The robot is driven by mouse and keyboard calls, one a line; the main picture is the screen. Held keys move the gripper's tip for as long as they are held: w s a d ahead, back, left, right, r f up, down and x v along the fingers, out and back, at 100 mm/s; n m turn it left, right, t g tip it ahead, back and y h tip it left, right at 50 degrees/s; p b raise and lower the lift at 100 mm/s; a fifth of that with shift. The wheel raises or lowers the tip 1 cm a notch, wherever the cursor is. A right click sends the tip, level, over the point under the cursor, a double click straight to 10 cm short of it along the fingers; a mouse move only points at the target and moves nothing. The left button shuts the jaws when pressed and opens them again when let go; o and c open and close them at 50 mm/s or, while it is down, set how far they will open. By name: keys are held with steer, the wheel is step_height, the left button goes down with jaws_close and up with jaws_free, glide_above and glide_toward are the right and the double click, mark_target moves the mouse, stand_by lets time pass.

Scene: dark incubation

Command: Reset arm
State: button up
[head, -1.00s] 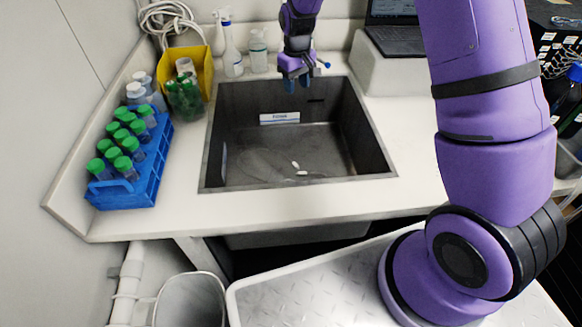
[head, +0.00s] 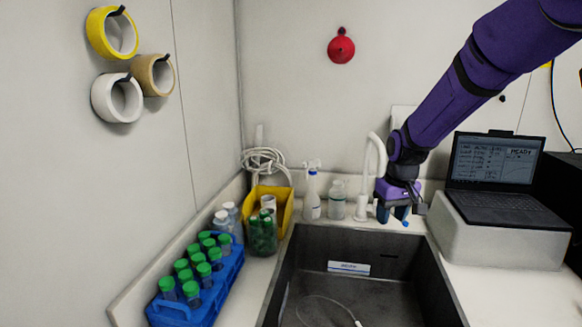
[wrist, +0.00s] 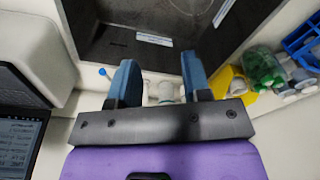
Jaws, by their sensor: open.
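My purple arm reaches in from the upper right of the head view. My gripper (head: 393,215) hangs over the back edge of the sink (head: 447,290), in front of the white faucet (head: 362,208). In the wrist view its two blue fingers (wrist: 158,82) stand apart with nothing gripped between them. The dark sink basin (wrist: 95,35) lies beyond the fingertips. A small blue knob (wrist: 102,71) shows just left of the left finger.
A blue rack (head: 222,290) of green-capped tubes stands left of the sink. A yellow bin (head: 284,211), a spray bottle (head: 311,197) and a clear bottle (head: 337,201) stand behind it. A laptop (head: 492,172) sits on a white block (head: 500,232) at right. Tape rolls (head: 112,33) hang on the wall.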

steer(key=s+d+r+m+t, duration=0.1)
steer(key=s+d+r+t, duration=0.1)
steer(key=s+r, duration=0.75)
steer(key=s+d+r+m+t, duration=0.1)
steer(key=s+d+r, duration=0.1)
steer(key=s+r, duration=0.8)
steer(key=s+d+f+m+t, duration=0.1)
steer(key=s+f, duration=0.1)
steer(key=s, duration=1)
steer(key=shift+s+f, duration=0.25)
steer(key=shift+f, duration=0.1)
